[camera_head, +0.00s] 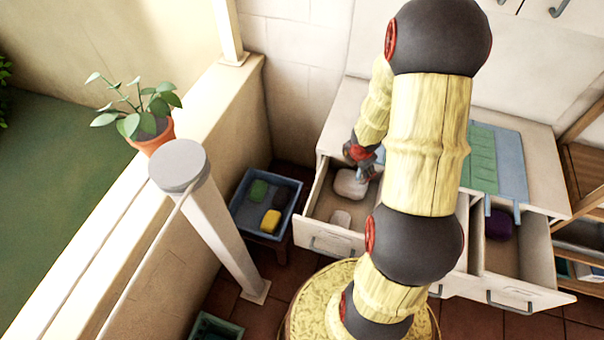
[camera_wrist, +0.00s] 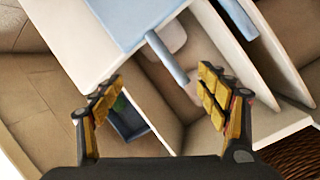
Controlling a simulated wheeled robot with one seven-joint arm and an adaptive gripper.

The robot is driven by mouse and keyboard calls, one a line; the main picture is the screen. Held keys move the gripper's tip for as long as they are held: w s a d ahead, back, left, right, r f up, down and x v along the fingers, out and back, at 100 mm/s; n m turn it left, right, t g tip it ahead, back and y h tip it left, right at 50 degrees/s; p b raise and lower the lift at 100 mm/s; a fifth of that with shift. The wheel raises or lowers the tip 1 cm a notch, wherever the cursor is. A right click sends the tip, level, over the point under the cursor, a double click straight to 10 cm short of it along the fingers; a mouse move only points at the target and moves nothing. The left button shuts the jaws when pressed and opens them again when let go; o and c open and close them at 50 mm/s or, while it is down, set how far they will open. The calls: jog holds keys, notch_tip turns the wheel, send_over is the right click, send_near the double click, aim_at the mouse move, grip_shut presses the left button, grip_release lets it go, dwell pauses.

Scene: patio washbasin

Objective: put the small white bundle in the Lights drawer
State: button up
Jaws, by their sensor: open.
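Two pale white lumps lie in the open left drawer (camera_head: 318,205): a larger one (camera_head: 350,184) at the back and a smaller one (camera_head: 340,218) nearer the front. I cannot tell for sure which is the small white bundle. Both also show in the wrist view, the larger (camera_wrist: 169,38) and the smaller (camera_wrist: 193,90), partly behind a finger. My gripper (camera_head: 364,168) is over the back of this drawer, close to the larger lump. In the wrist view my gripper (camera_wrist: 160,92) is open with nothing held between its fingers. No Lights label is readable on any drawer.
A right drawer (camera_head: 535,262) is also open, with a purple item (camera_head: 499,225) inside. A blue cloth (camera_head: 512,165) with a green piece (camera_head: 482,160) lies on the counter. A blue strip (camera_wrist: 166,58) hangs over the drawer. A blue tub (camera_head: 246,222) stands left; a post (camera_head: 215,225) is nearby.

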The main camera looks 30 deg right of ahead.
jog(key=a+r+m+t+h, duration=0.1)
jog(key=a+r+m, duration=0.4)
jog(key=r, duration=0.6)
jog(key=a+r+m+h, duration=0.1)
jog(key=a+r+m, duration=0.35)
jog(key=r, duration=0.65)
jog(key=s+a+r+m+y, duration=0.1)
jog(key=s+a+r+m, duration=0.2)
jog(key=a, duration=0.3)
jog(key=s+a+r+m+t+y, duration=0.1)
jog(key=s+a+r+m+y, duration=0.1)
jog(key=a, duration=0.5)
jog(key=s+a+r+m+y, duration=0.1)
jog(key=s+a+r+m, duration=0.3)
jog(key=s+a+r, duration=0.2)
jog(key=shift+s+a+t+y, duration=0.4)
jog(key=shift+s, duration=0.45)
jog(key=shift+f, duration=0.1)
